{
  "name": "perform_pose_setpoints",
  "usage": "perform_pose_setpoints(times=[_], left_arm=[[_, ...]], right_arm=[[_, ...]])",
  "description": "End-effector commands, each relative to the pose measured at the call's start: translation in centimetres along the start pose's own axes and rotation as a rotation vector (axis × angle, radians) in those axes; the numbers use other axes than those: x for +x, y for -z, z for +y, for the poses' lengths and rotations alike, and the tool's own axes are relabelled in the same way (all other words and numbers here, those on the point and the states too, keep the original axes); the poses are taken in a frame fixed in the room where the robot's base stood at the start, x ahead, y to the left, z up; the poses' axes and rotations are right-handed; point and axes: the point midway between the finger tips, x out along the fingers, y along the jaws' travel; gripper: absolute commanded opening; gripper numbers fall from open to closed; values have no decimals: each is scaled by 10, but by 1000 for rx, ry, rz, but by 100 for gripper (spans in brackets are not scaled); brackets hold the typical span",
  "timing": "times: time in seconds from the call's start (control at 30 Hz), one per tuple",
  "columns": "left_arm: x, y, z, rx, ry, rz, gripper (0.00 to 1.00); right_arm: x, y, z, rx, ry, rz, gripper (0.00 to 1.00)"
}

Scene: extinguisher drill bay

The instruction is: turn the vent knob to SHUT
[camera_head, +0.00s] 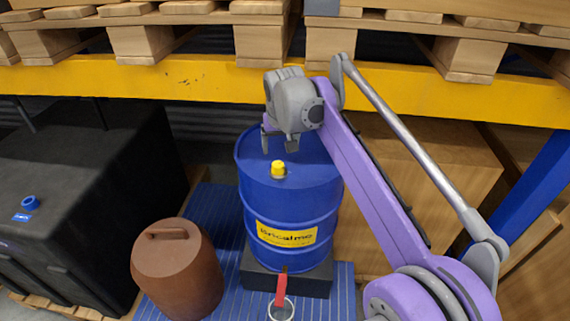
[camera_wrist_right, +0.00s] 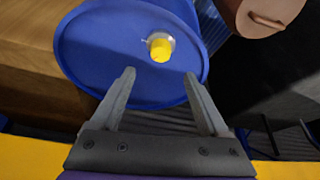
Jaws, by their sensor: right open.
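The vent knob (camera_head: 278,168) is a small yellow knob on top of a blue drum (camera_head: 262,205). In the right wrist view the yellow knob (camera_wrist_right: 160,49) sits on a pale round base on the blue drum lid (camera_wrist_right: 110,50). My right gripper (camera_head: 279,145) is above the far part of the lid, behind the knob in the head view. Its fingers (camera_wrist_right: 159,75) are apart and empty, and the knob shows beyond the gap between their tips. I cannot read any mark for SHUT. My left gripper is not in view.
A yellow shelf beam (camera_head: 150,84) with wooden pallets crosses above the drum. A brown jerrycan (camera_head: 178,275) stands at the left front, and a large black tank (camera_head: 85,180) farther left. A clear vessel (camera_head: 281,309) is below the red tap handle (camera_head: 281,290). Cardboard-coloured boxes (camera_head: 440,150) stand right.

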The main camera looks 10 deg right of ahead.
Motion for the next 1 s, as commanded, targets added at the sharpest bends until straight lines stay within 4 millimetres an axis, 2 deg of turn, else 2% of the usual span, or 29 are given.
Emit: perform_pose_setpoints(times=[0.4,0.53,0.7,1.0], left_arm=[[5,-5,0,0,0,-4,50],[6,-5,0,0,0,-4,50],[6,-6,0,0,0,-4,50],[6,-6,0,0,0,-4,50]], right_arm=[[73,0,1,2,0,0,78],[90,0,1,1,0,0,78],[102,-1,1,1,0,0,78],[103,-1,1,1,0,0,76]])
